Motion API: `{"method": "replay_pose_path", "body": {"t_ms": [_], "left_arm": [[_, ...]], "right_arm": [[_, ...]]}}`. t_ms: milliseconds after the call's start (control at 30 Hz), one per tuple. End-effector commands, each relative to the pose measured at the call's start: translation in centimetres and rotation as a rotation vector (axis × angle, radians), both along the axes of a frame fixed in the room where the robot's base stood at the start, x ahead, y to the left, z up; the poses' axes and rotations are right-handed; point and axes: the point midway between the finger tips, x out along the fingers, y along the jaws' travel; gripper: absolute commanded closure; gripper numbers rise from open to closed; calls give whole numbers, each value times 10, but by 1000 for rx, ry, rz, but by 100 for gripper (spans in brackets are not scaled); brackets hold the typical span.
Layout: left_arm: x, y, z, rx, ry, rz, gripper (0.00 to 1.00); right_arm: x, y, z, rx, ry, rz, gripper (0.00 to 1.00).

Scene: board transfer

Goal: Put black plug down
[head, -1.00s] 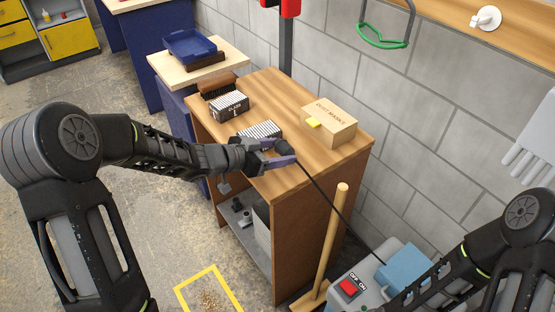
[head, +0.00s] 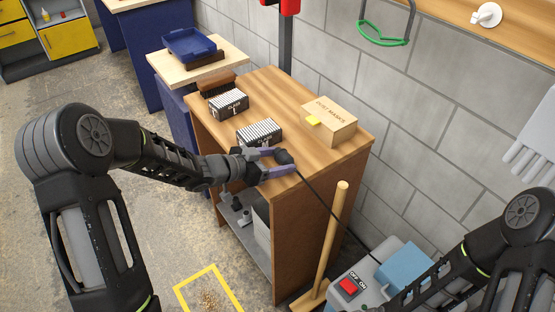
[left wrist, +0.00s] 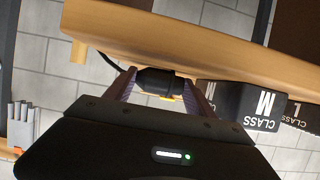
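The black plug (head: 284,157) lies at the front edge of the wooden bench top (head: 272,92), with its black cord running down to the right. My left gripper (head: 277,162) is around the plug, its purple fingers spread with bench top showing between them. In the left wrist view the plug (left wrist: 158,81) sits between the fingertips against the bench surface, and a narrow gap shows beside one finger. My right arm comes in at the lower right; its gripper is outside the picture.
Two filter boxes (head: 258,133) (head: 229,103) stand left of and behind the plug. A dust mask box (head: 330,121) stands to the right. A grey machine with a red switch (head: 348,287) and a wooden handle (head: 335,240) are below. The bench middle is clear.

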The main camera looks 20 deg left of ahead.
Motion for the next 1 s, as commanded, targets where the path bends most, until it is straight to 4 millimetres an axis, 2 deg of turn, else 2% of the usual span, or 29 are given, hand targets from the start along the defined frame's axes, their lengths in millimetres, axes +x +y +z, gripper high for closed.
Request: {"method": "replay_pose_path", "body": {"t_ms": [33,267,633,767,1000], "left_arm": [[0,0,0,1,1,0,33],[0,0,0,0,1,0,15],[-1,1,7,1,1,1,15],[-11,11,11,2,-1,2,15],[-45,39,30,2,-2,4,15]], "right_arm": [[0,0,0,0,0,0,39],[0,0,0,0,0,0,39],[0,0,4,-1,1,0,39],[0,0,2,-1,1,0,39],[0,0,3,-1,1,-1,39]]}}
